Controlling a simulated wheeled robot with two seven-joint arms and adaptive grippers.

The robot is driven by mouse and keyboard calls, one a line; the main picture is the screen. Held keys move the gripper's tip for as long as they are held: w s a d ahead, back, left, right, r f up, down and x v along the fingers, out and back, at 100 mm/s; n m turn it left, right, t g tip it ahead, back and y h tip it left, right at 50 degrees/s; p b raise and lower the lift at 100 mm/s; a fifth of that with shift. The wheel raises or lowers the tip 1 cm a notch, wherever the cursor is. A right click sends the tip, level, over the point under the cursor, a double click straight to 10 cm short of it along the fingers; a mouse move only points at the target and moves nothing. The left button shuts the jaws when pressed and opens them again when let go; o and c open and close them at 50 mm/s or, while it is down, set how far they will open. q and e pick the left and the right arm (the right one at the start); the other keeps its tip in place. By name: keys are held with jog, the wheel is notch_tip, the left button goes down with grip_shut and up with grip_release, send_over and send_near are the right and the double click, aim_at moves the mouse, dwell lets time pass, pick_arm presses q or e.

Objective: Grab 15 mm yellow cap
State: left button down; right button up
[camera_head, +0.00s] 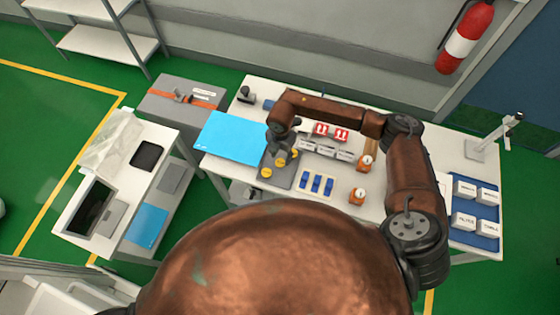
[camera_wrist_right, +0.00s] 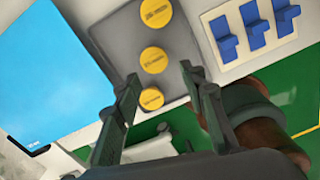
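Several yellow caps lie on a grey tray (camera_wrist_right: 195,42). In the right wrist view there is a large cap (camera_wrist_right: 155,12) at the top, a middle cap (camera_wrist_right: 153,60) below it and a smallest cap (camera_wrist_right: 151,98) nearest the gripper. Their printed labels are too blurred to read, so I cannot tell which is 15 mm. My right gripper (camera_wrist_right: 160,74) is open and empty, its fingers on either side of the lower caps. In the head view, my right gripper (camera_head: 279,157) hangs over the grey tray and partly hides it. My left gripper is not in view.
A blue sheet (camera_head: 232,137) lies left of the tray. Blue clips (camera_head: 317,183) on a white plate sit to its right. Labelled boxes (camera_head: 322,147) and red-marked items (camera_head: 331,131) stand behind. White boxes fill a blue tray (camera_head: 474,240) at the far right.

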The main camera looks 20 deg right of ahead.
aim_at(280, 163)
jog(key=f, duration=0.4)
jog(key=f+p, duration=0.1)
jog(key=f, duration=0.1)
jog(key=shift+w+a+f, duration=0.15)
jog(key=shift+w+f, duration=0.2)
jog(key=shift+c, duration=0.2)
jog(key=c, duration=0.5)
